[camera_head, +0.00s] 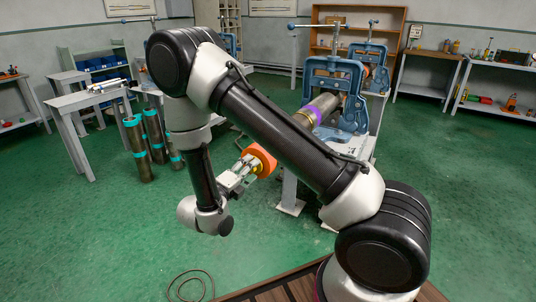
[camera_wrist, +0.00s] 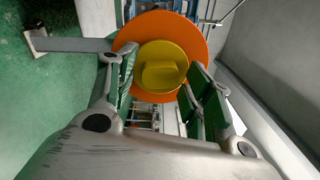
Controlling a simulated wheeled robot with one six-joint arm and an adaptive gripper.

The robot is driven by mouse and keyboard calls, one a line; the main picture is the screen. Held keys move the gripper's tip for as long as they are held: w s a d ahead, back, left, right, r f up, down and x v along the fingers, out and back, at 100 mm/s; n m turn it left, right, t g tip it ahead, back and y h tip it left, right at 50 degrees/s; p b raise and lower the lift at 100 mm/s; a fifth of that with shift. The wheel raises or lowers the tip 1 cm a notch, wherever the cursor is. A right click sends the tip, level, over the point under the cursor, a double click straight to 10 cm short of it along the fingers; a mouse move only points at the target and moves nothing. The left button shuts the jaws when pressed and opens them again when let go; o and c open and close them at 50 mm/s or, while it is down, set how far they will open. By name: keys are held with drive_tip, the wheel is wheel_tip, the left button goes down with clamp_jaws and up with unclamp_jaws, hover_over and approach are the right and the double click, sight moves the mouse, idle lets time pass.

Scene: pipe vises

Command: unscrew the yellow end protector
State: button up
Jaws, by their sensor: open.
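The yellow end protector (camera_wrist: 162,66) is a round cap with a raised block across its middle, in the upper centre of the wrist view. An orange disc (camera_wrist: 190,35) lies behind it; the disc also shows in the head view (camera_head: 264,159). My gripper (camera_wrist: 164,74) is open, its green-padded fingers on either side of the yellow cap. I cannot tell whether they reach or touch it. In the head view my gripper (camera_head: 243,172) faces the orange disc. A pipe (camera_head: 324,103) with a purple band sits in a blue vise (camera_head: 340,78); my arm hides the stretch between band and disc.
Several upright pipes with teal bands (camera_head: 152,133) stand on the floor at left, beside a grey table (camera_head: 85,98). A second blue vise (camera_head: 375,55) stands behind the first. Shelves and benches line the walls. The green floor at front left is mostly clear.

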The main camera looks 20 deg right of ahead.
drive_tip(key=shift+v, duration=1.05)
drive_tip(key=m, duration=3.5)
drive_tip(key=shift+m, duration=0.3)
